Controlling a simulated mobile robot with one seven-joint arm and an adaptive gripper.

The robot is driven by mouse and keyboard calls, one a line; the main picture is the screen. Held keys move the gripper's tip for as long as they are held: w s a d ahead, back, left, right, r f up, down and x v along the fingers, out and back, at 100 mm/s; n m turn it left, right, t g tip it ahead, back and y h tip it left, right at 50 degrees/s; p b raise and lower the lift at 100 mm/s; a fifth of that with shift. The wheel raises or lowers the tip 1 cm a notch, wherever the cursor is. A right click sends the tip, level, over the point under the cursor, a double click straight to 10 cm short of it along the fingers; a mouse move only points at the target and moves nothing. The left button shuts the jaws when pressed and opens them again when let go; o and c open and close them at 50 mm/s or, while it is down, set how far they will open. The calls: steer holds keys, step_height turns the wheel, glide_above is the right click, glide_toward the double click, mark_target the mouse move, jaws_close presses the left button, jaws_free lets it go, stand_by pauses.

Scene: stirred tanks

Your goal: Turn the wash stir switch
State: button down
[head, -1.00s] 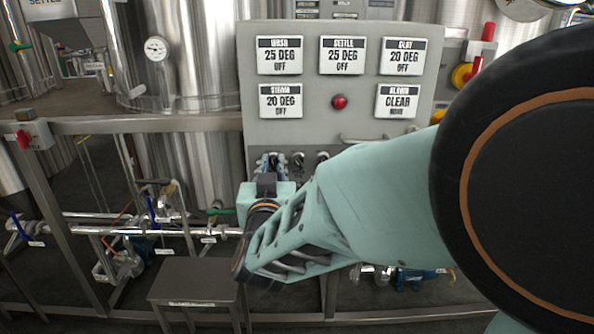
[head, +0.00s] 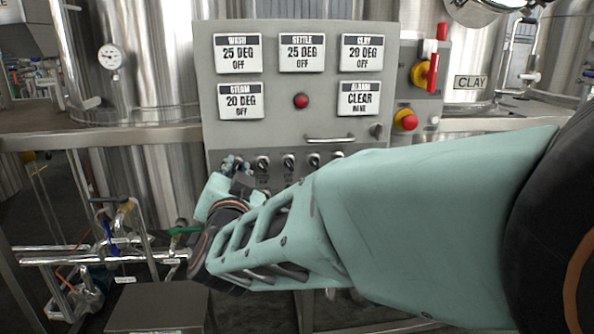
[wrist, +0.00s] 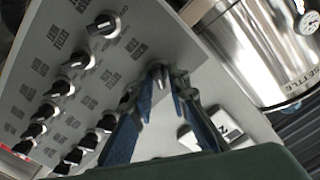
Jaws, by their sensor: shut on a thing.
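A row of black rotary switches (head: 289,161) runs along the lower part of the grey control panel (head: 270,100). My gripper (head: 236,166) is at the left end of that row, partly hidden by my own wrist. In the wrist view, my gripper (wrist: 160,88) has its two blue-grey fingers on either side of the end switch (wrist: 159,72), at the corner of the switch rows, and is shut on it. The label of this switch cannot be read, and its turn angle is hard to tell. The WASH display (head: 238,53) reads 25 DEG, OFF.
Other switches (wrist: 105,26) sit close beside the held one in two rows. A dark stool (head: 158,305) and pipes stand below.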

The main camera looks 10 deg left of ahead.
stand_by(0.3)
steer(key=c, duration=2.1)
jaws_free()
steer(key=shift+r+p, duration=0.1)
steer(key=shift+p, duration=0.2)
